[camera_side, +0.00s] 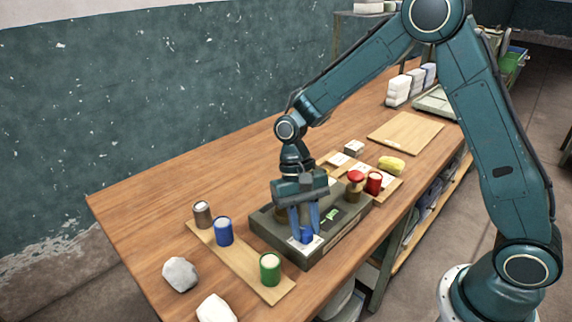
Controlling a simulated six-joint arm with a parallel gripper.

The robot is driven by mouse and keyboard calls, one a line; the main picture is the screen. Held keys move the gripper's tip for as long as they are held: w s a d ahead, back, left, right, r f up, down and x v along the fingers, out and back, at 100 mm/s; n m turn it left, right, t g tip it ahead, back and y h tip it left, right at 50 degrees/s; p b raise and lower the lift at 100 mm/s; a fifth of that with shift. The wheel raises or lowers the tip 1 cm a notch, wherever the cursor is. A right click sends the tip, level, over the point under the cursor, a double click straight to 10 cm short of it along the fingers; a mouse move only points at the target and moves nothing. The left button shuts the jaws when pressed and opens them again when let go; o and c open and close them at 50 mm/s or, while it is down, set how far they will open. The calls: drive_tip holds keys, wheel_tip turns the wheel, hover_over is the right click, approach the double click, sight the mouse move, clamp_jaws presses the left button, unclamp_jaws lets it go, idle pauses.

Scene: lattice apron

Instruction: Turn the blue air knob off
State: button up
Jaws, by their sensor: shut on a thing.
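A dark grey panel box (337,237) lies on the wooden bench. The blue air knob (306,236) is on its top near the left front end. My gripper (306,228) points down over the box, with its blue fingers shut on the blue knob. The fingers hide most of the knob, so I cannot tell which way it is turned. A red knob (355,178) stands at the box's far right end. A small green display (331,214) shows on the box between them.
A board (232,262) left of the box holds a brown, a blue (223,232) and a green can (270,268). White lumps (180,274) lie front left. A red can (374,182) and yellow sponge (391,165) are behind right. A bare board (405,133) lies farther back.

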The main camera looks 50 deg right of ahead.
drive_tip(key=m+t+y, duration=0.1)
drive_tip(key=m, duration=0.3)
drive_tip(key=shift+d, duration=0.15)
idle(0.4)
drive_tip(key=o, duration=1)
drive_tip(key=v, duration=1.3)
drive_tip(key=shift+d+r, duration=0.3)
drive_tip(key=shift+d, duration=0.05)
